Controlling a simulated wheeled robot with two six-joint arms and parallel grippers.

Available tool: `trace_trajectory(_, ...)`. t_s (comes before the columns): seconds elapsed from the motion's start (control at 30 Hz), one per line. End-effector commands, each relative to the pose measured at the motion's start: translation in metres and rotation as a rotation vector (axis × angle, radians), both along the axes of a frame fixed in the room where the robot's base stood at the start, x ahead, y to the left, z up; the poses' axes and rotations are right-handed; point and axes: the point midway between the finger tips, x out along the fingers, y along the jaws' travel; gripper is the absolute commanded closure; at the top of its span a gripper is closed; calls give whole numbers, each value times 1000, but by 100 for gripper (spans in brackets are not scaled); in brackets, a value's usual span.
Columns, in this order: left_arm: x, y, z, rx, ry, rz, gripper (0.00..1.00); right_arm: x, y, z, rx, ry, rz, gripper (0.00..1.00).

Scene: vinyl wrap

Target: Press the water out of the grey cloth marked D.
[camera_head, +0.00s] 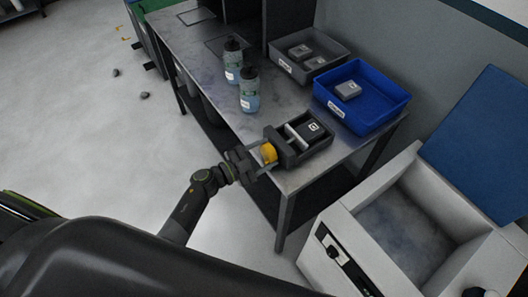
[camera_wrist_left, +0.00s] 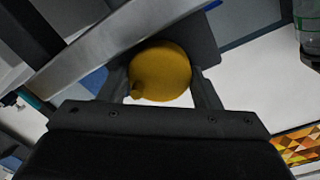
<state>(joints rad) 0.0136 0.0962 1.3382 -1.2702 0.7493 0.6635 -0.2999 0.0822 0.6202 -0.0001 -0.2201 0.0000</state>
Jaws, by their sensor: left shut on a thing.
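A dark press (camera_head: 284,153) sits at the front corner of the metal table, with a light bar across it. A dark grey block with a white label (camera_head: 314,126) lies in its tray behind the bar; the letter is too small to read surely. My left gripper (camera_head: 262,156) is shut on the press's round yellow knob (camera_head: 269,152). In the left wrist view the knob (camera_wrist_left: 160,72) sits between both fingers. I cannot tell whether the bar touches the block. My right gripper is not in view.
Two labelled bottles (camera_head: 249,91) stand on the table (camera_head: 205,60) left of the press. Behind are a grey bin (camera_head: 287,68) and a blue bin (camera_head: 387,116), both holding grey pieces. A white open chest (camera_head: 340,235) stands at the right.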

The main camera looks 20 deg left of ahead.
Motion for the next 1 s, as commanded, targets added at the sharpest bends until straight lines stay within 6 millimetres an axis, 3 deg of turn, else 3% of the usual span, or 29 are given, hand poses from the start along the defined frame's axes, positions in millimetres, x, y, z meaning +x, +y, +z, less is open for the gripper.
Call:
trace_trajectory(0.7, 0, 0, -1, 75, -57, -1, 66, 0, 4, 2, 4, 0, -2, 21)
trace_trajectory(0.73, 0, 0, -1, 75, -57, -1, 40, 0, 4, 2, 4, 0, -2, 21)
trace_trajectory(0.87, 0, 0, -1, 74, -57, -1, 23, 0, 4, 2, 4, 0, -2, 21)
trace_trajectory(1.0, -1, 0, -1, 74, -55, -1, 21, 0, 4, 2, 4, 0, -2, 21)
